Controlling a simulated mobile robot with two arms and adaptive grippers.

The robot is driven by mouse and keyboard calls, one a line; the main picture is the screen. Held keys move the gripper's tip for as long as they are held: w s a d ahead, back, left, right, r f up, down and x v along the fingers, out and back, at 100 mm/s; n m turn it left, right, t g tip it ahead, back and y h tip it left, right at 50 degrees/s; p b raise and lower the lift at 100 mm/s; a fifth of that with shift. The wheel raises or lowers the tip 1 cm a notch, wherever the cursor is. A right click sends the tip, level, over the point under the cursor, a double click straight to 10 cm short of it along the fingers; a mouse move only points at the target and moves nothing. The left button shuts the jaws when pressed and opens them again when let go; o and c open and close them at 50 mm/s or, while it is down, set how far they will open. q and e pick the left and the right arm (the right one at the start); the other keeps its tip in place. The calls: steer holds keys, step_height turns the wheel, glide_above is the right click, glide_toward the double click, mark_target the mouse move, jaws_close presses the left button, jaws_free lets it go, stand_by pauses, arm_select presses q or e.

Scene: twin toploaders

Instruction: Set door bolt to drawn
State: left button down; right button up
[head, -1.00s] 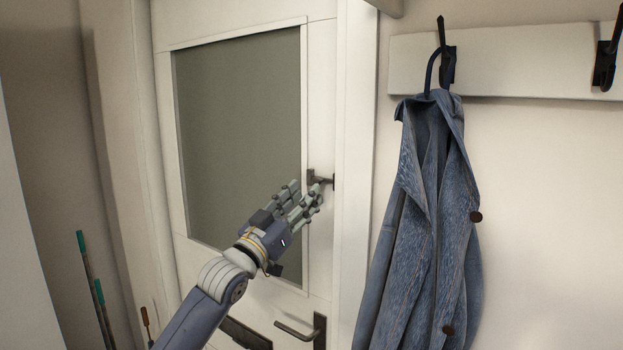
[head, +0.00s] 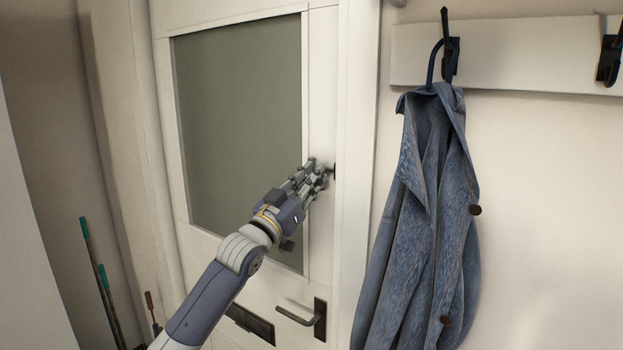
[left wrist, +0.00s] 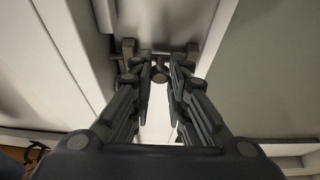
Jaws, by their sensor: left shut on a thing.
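The door bolt (left wrist: 160,75) is a small dark metal fitting on the right edge of the white door (head: 318,60), near the frame. In the head view my left gripper (head: 320,175) covers most of it, and only a dark bit shows by the door frame. In the left wrist view the bolt's knob lies between the two fingertips (left wrist: 160,72). The gripper is shut on the bolt. How far the bolt reaches into the frame is hidden. My right gripper is in neither view.
A dark lever handle (head: 318,318) and a mail slot (head: 250,322) sit lower on the door. A blue denim jacket (head: 425,220) hangs from a hook on the white rail (head: 530,55) at right. Green-topped poles (head: 100,280) lean at the lower left.

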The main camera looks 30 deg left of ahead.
arm_select(q)
steer(key=shift+w+a+r, duration=0.1)
steer(key=shift+a+r, duration=0.05)
steer(key=shift+a, duration=0.7)
steer(key=c, duration=1.6)
jaws_free()
steer(key=shift+o, duration=0.4)
steer(key=shift+a, duration=0.2)
steer(key=shift+d, duration=0.1)
steer(key=v, duration=1.2)
